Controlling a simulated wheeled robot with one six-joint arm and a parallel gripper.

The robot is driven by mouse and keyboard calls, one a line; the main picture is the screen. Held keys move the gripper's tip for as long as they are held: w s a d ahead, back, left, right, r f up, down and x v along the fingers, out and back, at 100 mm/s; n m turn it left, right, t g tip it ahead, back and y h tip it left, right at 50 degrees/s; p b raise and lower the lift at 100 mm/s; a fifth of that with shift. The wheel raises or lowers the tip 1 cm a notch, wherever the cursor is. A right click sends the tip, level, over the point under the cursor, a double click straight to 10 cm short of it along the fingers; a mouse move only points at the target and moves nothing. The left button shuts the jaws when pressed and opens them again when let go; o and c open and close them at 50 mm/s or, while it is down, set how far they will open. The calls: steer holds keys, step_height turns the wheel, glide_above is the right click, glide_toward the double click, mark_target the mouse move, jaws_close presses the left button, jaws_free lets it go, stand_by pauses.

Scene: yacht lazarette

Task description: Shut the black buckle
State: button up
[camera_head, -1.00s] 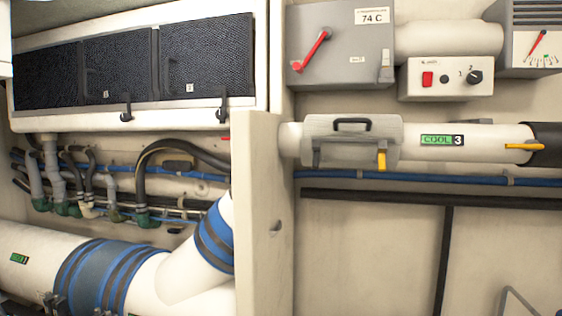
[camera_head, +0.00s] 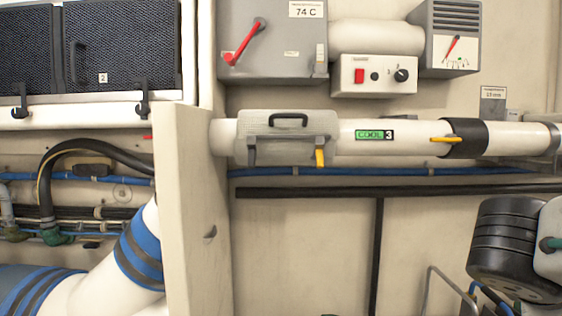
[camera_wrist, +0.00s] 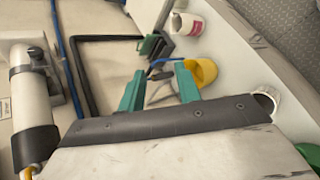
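A grey padded cover (camera_head: 313,128) with a black handle on top sits around the white pipe marked COOL 3 in the head view. A dark buckle (camera_head: 252,150) hangs at its lower left front, and a yellow buckle (camera_head: 320,157) hangs at its lower right. I cannot tell whether the dark one is fastened. Black latches (camera_head: 143,104) also show on the dark panels at upper left. My gripper (camera_wrist: 160,86) shows in the wrist view, its two teal fingers apart with nothing held between them. Its fingertips are not in the head view, and it is away from the cover.
A cream partition edge (camera_head: 190,210) stands left of the cover. A grey box with a red lever (camera_head: 270,40) and a switch box (camera_head: 374,76) are above. The wrist view shows a yellow container (camera_wrist: 203,72) and a white can (camera_wrist: 187,23). Wall below the pipe is mostly open.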

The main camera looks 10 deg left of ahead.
steer(key=w+a+r+n+t, duration=0.6)
steer(key=w+a+n+t, duration=0.15)
steer(key=a, duration=0.35)
steer(key=n+t+y, duration=0.7)
steer(key=n+y, duration=0.9)
steer(key=n, duration=0.3)
glide_toward(251, 165)
steer(key=x, duration=1.1)
steer(key=shift+w+r, duration=0.15)
steer(key=shift+r, duration=0.05)
jaws_close()
